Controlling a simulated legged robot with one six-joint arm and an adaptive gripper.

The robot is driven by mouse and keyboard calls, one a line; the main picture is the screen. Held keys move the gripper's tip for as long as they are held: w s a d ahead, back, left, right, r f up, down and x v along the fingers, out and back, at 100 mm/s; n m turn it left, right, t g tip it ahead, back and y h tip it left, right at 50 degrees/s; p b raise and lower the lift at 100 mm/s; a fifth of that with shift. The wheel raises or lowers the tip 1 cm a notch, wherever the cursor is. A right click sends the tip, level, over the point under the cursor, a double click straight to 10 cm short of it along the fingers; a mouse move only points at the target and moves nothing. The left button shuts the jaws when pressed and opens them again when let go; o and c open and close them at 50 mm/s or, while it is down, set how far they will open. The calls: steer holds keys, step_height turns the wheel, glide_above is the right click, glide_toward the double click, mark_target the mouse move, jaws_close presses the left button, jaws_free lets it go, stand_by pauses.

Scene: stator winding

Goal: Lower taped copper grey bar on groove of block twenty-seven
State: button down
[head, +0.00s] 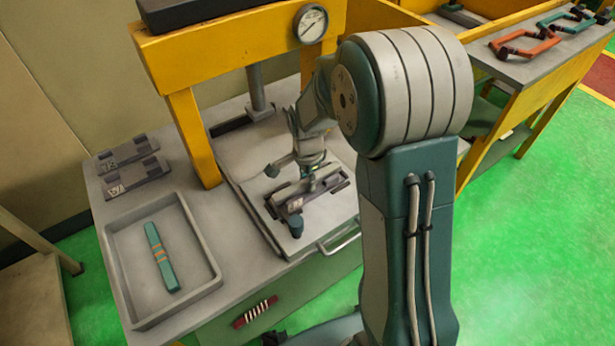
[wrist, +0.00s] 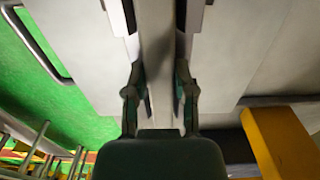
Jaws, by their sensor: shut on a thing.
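My gripper (head: 313,182) points down over the press plate, low over a dark grooved block (head: 292,207) with a pale label too small to read surely. In the wrist view my gripper (wrist: 159,85) has its two fingers closed on either side of a long grey bar (wrist: 157,40). The bar runs up the picture between parts of the block at the top edge. In the head view my gripper and wrist largely hide the bar, and its tape and copper do not show clearly. I cannot tell whether the bar touches the groove.
A yellow press frame (head: 184,120) with a gauge (head: 310,24) stands around the plate (head: 322,218). Two dark labelled blocks (head: 137,180) lie at left. A tray (head: 116,272) holds a green banded bar (head: 160,257). A red striped bar (head: 254,312) shows near the bench front.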

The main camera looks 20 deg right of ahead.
mark_target(308, 180)
steer(key=shift+c, duration=1.8)
jaws_free()
steer(key=o, duration=0.4)
steer(key=shift+c, duration=0.2)
steer(key=shift+r, duration=4.5)
